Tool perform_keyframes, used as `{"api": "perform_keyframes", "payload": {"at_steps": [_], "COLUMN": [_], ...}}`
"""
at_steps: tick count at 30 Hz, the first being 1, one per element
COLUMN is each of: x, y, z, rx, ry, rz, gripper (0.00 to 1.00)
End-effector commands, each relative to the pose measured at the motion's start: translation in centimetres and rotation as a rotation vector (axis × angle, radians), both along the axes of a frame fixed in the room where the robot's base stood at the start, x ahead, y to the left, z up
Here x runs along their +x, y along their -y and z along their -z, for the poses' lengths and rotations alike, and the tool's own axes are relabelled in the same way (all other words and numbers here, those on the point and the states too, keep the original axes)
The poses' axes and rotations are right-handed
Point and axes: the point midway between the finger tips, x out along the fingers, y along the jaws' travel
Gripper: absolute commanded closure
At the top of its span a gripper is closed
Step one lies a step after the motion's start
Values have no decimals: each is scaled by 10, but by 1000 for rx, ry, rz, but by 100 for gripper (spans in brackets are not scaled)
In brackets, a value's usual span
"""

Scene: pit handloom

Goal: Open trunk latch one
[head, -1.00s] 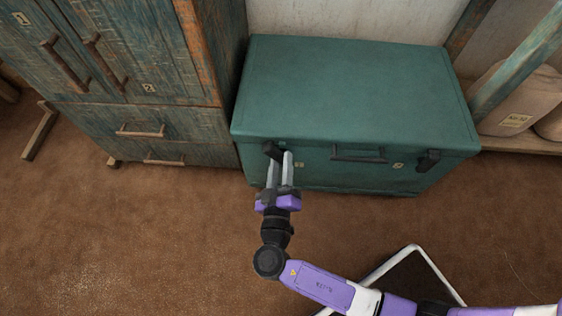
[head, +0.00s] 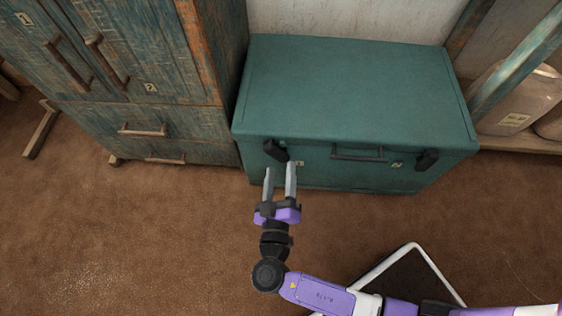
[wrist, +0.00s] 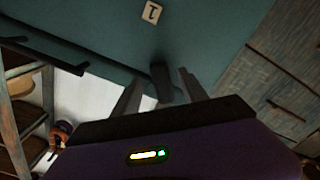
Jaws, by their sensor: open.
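The green trunk (head: 350,95) stands against the wall with its lid down. Its left black latch (head: 275,150) is beside a small label (head: 299,163), which reads 1 in the wrist view (wrist: 151,13). The right black latch (head: 427,160) is beside a label 2 (head: 397,164). My gripper (head: 280,169) is open and empty, just in front of and below the left latch. In the wrist view the dark latch (wrist: 162,82) shows between the fingertips, with no finger clearly touching it. Whether the latch is fastened I cannot tell.
A black handle (head: 358,153) is on the trunk's front between the latches. A worn blue cabinet (head: 150,70) stands close on the left. A shelf with sacks (head: 515,110) is on the right.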

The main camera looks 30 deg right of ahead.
Motion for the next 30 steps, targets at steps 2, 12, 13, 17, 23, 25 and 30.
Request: {"api": "perform_keyframes", "payload": {"at_steps": [2,12,13,17,23,25,30], "x": [-11,-36,-36,-36,-35,-35,-41], "y": [-9,-26,-27,-27,-21,-11,36], "z": [-2,0,0,0,-1,-1,1], "rx": [0,0,0,0,1,-1,-13], "ry": [-1,1,1,1,0,-2,-15], "rz": [-3,-1,-1,-1,13,38,152], "gripper": [49,49,49,49,49,49,49]}}
